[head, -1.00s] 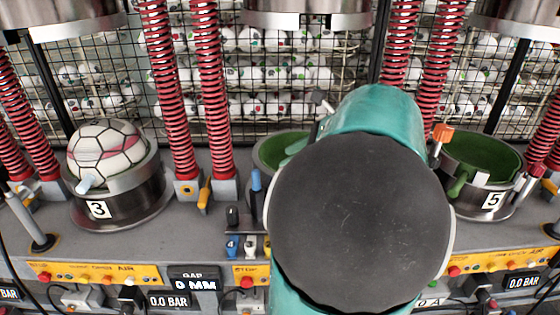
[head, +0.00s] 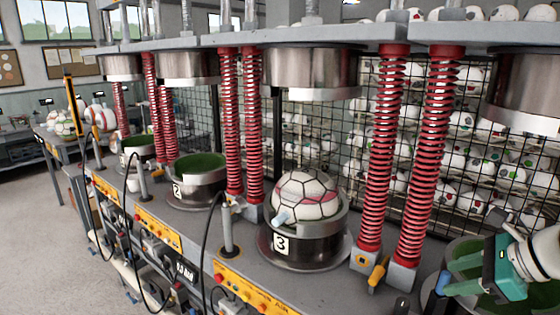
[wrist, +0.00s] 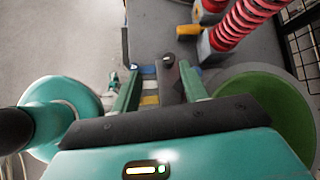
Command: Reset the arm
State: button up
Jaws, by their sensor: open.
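My gripper (wrist: 158,82) shows in the wrist view with its two teal fingers spread apart and nothing between them. It hangs over the grey bench, beside a green-lined cup (wrist: 268,110) on its right. In the head view my teal and white arm is at the lower right edge, in front of a green-lined cup (head: 462,250) and partly hiding it. A white ball with dark seams and pink patches (head: 306,194) sits in the metal cup marked 3 (head: 305,244), away from my gripper.
Red springs (head: 381,150) stand between the press stations. Green-lined cup 2 (head: 197,167) is empty. Metal press heads (head: 312,72) hang above the cups. Yellow control panels (head: 250,290) line the bench front. Open floor (head: 40,230) lies at the left.

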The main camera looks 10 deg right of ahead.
jog(key=s+a+f+n+g+h, duration=0.1)
jog(key=a+f+n+h, duration=0.1)
jog(key=a+n, duration=1.1)
jog(key=s+a+f+n+g+h, duration=0.1)
jog(key=a+f+n, duration=0.3)
jog(key=a+n, duration=0.9)
jog(key=shift+a+f+n+h, duration=0.15)
jog(key=shift+a+n+h, duration=0.15)
jog(key=shift+a+h, duration=0.45)
